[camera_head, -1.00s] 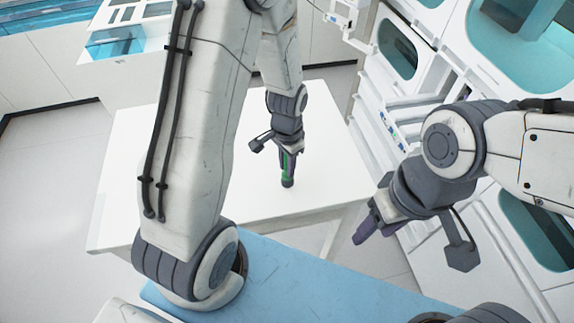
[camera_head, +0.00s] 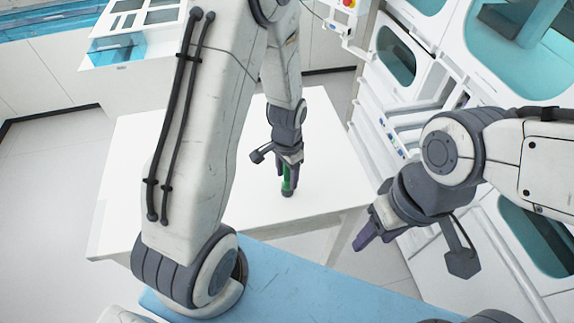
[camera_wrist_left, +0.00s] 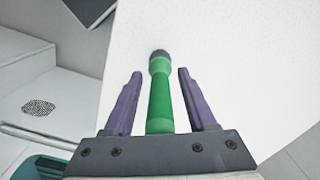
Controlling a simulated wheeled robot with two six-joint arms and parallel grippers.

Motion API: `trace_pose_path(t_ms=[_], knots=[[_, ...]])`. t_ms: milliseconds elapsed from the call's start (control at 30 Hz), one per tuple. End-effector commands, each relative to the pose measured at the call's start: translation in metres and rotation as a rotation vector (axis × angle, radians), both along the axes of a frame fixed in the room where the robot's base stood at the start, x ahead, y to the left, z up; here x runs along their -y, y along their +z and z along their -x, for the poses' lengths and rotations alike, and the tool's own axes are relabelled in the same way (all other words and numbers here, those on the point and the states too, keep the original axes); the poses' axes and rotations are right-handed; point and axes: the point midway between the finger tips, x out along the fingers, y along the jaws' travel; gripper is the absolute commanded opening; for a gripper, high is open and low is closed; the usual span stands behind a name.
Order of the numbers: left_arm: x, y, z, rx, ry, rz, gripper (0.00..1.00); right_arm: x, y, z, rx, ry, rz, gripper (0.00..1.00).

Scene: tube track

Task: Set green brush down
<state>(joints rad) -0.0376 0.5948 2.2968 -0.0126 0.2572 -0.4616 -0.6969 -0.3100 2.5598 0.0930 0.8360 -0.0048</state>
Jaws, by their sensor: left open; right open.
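The green brush (camera_head: 287,181) stands upright on the white table (camera_head: 240,207), its dark end down on the surface. In the left wrist view the brush (camera_wrist_left: 160,95) lies between two purple fingers, with a gap on each side. My left gripper (camera_head: 288,172) is open around the brush and points down; in the wrist view it shows as the pair of fingers (camera_wrist_left: 158,98). My right gripper (camera_head: 362,240) is off to the right of the table, away from the brush, and appears empty.
A blue surface (camera_head: 290,280) lies in front of the white table. White cabinets with teal windows (camera_head: 397,55) stand on the right. The white table around the brush is clear.

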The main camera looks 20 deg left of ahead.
Motion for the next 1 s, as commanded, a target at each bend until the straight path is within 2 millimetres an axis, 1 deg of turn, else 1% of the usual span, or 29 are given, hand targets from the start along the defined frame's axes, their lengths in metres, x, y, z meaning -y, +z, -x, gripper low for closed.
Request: trace_pose_path(t_ms=[167,500,600,767,867,967,1000], knots=[[0.0,0.021,-0.002,0.008,0.0,0.0,0.57,0.0,-0.007,0.0,0.0,-0.001,0.0,0.53],[0.0,0.088,-0.002,0.009,0.0,0.0,0.57,0.0,-0.021,0.0,0.0,-0.003,0.0,0.53],[0.0,0.103,-0.002,0.007,0.0,0.0,0.57,0.0,-0.023,0.0,0.0,-0.004,0.0,0.53],[0.004,0.117,0.0,0.005,-0.003,0.002,0.57,0.0,-0.025,0.0,0.0,-0.004,0.0,0.53],[0.025,0.129,0.014,0.011,-0.022,0.007,0.57,0.0,-0.025,0.0,0.0,-0.004,0.0,0.53],[0.064,0.144,0.047,0.021,-0.055,0.025,0.57,0.0,-0.025,0.0,0.0,-0.004,0.0,0.53],[0.079,0.15,0.065,0.025,-0.068,0.034,0.57,0.0,-0.025,0.0,0.0,-0.004,0.0,0.53]])
